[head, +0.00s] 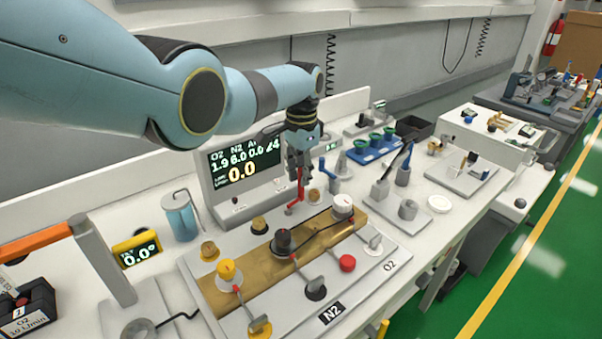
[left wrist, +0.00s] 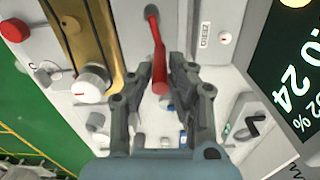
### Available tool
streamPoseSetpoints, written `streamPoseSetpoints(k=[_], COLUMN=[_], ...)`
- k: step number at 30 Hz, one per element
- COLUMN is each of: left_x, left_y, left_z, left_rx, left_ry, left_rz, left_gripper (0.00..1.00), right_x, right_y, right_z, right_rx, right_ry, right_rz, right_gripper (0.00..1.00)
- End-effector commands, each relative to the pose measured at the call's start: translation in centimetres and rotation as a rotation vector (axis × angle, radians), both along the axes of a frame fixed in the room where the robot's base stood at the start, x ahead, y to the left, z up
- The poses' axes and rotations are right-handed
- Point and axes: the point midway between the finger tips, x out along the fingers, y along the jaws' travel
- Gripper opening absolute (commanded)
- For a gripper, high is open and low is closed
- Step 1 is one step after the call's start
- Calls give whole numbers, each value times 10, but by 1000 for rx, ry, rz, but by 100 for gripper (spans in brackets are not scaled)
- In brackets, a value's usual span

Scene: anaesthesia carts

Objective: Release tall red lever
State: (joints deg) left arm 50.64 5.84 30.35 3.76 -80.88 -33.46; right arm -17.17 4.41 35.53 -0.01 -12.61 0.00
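The tall red lever (head: 299,190) stands on the panel in front of the display, and its upper end is at my left gripper (head: 300,165). In the left wrist view the red lever (left wrist: 158,48) runs between the two fingers of the left gripper (left wrist: 157,70). The fingers are apart, with a gap on both sides of the lever, and I see no clear contact. My right gripper is in neither view.
A display (head: 243,165) stands just behind the lever. A blue lever (head: 324,168) is close on the right. A brass plate with knobs (head: 240,265) and a red knob (head: 347,263) lie in front. A blue cylinder (head: 181,217) stands to the left.

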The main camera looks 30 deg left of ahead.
Motion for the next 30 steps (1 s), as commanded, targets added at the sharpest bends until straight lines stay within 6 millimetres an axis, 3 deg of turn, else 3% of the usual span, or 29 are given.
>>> streamPoseSetpoints(k=[4,16,20,30], left_x=[0,0,0,0], left_y=[0,0,0,0], left_z=[0,8,26,100], left_rx=[0,0,0,0], left_ry=[0,1,-1,0], left_rz=[0,0,0,0], left_gripper=[38,38,38,38], right_x=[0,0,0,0], right_y=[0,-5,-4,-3], right_z=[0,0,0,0], right_rx=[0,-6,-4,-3], right_ry=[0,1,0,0], right_rz=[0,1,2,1], right_gripper=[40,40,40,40])
